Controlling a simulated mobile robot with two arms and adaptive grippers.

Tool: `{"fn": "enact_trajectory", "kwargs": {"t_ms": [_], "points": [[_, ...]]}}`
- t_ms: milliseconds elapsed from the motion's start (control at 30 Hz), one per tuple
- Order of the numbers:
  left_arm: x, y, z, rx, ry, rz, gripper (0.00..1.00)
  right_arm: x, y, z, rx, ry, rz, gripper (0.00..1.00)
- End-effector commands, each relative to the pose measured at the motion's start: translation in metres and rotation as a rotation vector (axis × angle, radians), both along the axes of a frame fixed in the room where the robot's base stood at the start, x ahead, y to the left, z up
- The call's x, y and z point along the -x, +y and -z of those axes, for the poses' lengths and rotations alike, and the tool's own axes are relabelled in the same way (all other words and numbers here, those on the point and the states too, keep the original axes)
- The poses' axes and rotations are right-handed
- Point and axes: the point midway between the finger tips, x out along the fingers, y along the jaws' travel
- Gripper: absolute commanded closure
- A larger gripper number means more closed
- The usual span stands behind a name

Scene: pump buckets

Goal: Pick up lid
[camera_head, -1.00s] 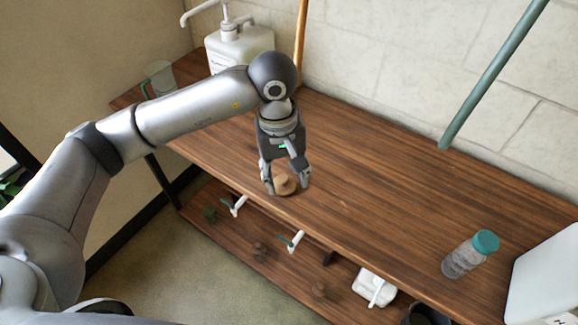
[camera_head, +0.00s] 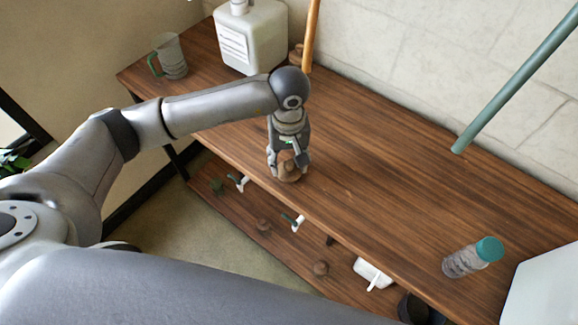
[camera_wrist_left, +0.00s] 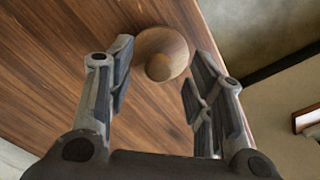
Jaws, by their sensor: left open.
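The lid (camera_head: 289,170) is a round brown wooden disc with a knob on top. It lies on the wooden table top (camera_head: 390,185) near its front edge. In the left wrist view the lid (camera_wrist_left: 163,52) shows just past the fingertips, between their lines, with its knob facing the camera. My left gripper (camera_head: 289,167) is open and points down over the lid; in its wrist view the gripper (camera_wrist_left: 160,78) has bare space between the fingers. The fingers partly hide the lid in the head view. My right gripper does not show.
A white pump bottle (camera_head: 252,42) and a grey mug (camera_head: 171,56) stand at the back left. A lower shelf (camera_head: 280,250) holds small pumps and knobs. A green pole (camera_head: 510,85) slants at the back. The table's middle is clear.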

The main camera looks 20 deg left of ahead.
Motion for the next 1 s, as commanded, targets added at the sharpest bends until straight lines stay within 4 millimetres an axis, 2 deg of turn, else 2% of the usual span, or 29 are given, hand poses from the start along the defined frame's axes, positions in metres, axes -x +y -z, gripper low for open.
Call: {"fn": "enact_trajectory", "kwargs": {"t_ms": [33,133,400,733,1000], "points": [[0.001,-0.001,0.006,0.001,0.003,-0.001,0.52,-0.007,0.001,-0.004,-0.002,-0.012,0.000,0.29],[0.001,-0.001,0.015,0.000,0.001,0.000,0.52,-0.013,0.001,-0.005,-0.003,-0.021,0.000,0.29],[0.000,-0.001,0.018,0.001,-0.002,0.001,0.53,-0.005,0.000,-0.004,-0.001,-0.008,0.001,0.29],[0.000,-0.001,0.018,0.000,-0.001,0.000,0.96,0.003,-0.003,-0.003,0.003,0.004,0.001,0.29],[0.000,-0.001,0.018,0.000,-0.001,0.000,0.96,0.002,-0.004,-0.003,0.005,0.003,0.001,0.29]]}}
